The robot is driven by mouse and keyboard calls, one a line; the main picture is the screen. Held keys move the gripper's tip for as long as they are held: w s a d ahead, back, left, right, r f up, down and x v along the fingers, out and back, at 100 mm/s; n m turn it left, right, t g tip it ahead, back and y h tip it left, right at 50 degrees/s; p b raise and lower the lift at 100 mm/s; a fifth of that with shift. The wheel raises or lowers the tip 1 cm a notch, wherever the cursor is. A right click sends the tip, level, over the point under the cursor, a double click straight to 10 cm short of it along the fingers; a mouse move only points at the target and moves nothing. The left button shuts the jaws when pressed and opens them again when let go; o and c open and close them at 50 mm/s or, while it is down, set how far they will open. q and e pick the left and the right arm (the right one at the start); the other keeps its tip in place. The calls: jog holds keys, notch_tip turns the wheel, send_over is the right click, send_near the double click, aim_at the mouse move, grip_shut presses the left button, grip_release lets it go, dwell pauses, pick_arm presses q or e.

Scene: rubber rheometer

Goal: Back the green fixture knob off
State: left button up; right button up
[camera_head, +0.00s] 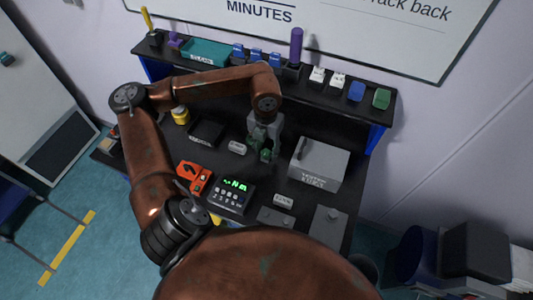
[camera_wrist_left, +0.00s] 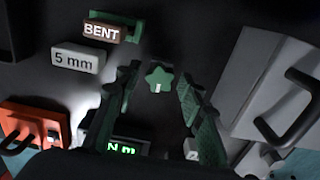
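A green star-shaped knob (camera_wrist_left: 158,78) shows in the left wrist view, near the middle and ahead of the fingers. A green piece with a brown label reading BENT (camera_wrist_left: 101,32) is up and left of it. My left gripper (camera_head: 266,152) hangs over the middle of the black bench in the head view. Its two green fingers are spread apart in the left wrist view, with the knob showing in the gap between them. Nothing is held. I cannot tell the height left between fingertips and knob. The gripper hides the knob in the head view. My right gripper is not in view.
A grey box (camera_head: 318,163) stands right of the gripper. A block marked 5 mm (camera_wrist_left: 78,58) lies to the left. An orange device (camera_head: 194,177) and a green-lit display unit (camera_head: 232,195) are in front. A shelf (camera_head: 225,65) with several small items runs behind.

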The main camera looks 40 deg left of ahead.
pick_arm(q)
jog(key=shift+m, duration=0.7)
jog(key=m+b, duration=0.1)
jog(key=m, duration=0.2)
jog(key=shift+f+b, duration=0.15)
jog(key=shift+b, duration=0.25)
jog(key=shift+m, duration=0.8)
jog(key=shift+c, duration=0.3)
grip_shut()
jog(key=n, duration=0.4)
jog(key=shift+n+b, duration=0.3)
jog(key=shift+n, duration=0.3)
